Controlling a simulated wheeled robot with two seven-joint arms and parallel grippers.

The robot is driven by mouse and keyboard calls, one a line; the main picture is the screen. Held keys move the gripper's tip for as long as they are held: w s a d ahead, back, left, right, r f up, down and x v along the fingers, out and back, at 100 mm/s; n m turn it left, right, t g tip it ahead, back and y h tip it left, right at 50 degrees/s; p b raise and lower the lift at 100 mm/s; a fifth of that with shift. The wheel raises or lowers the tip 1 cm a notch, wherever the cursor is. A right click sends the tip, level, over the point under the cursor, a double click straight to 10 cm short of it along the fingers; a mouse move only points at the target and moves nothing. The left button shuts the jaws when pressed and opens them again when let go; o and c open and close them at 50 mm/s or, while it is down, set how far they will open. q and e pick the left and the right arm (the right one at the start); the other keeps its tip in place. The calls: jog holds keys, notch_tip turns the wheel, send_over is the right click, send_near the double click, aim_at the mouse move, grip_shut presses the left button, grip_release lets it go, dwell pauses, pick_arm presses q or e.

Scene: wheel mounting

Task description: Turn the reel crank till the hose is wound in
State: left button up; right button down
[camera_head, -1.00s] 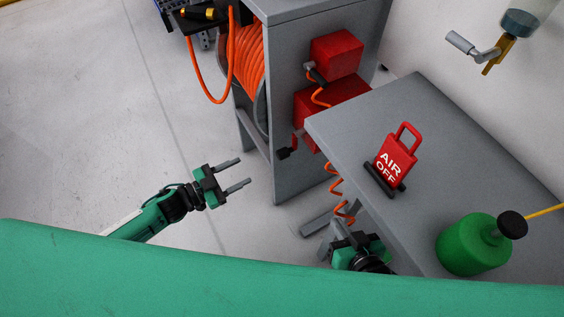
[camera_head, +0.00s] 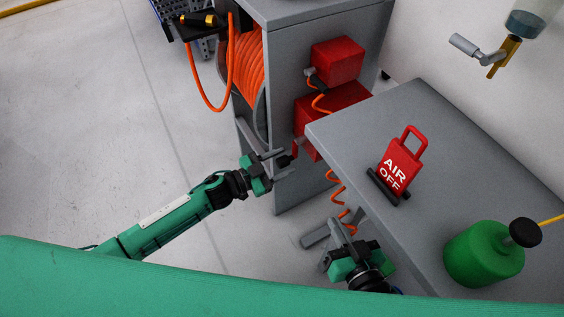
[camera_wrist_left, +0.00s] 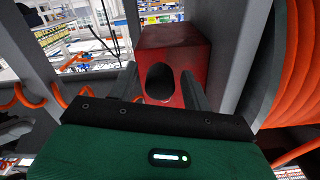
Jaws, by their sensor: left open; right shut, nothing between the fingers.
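The orange hose (camera_head: 246,68) lies in coils on the reel inside the grey cabinet (camera_head: 283,80), and a loose loop (camera_head: 207,106) hangs outside. The red crank arm (camera_head: 297,147) with its black handle (camera_head: 286,160) is on the cabinet's side, low down. My left gripper (camera_head: 279,163) is open at the handle. In the left wrist view the handle's dark round end (camera_wrist_left: 160,82) shows between the two fingers, with a red box (camera_wrist_left: 172,48) behind; I cannot tell whether they touch it. My right gripper (camera_head: 347,250) is shut and empty below the table's near edge.
The grey table (camera_head: 450,150) carries a red AIR OFF tag (camera_head: 398,165) in a black holder and a green can (camera_head: 480,253). Red boxes (camera_head: 337,60) and a coiled orange line (camera_head: 337,190) are close by. Floor to the left is clear.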

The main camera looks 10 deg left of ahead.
pick_arm(q)
jog(key=shift+w+d, duration=0.1)
jog(key=shift+d, duration=0.1)
pick_arm(e)
jog(key=shift+w+r, duration=0.1)
jog(key=shift+r, duration=0.05)
pick_arm(q)
jog(key=shift+c, duration=0.2)
grip_shut()
jog(key=shift+w+a, duration=0.1)
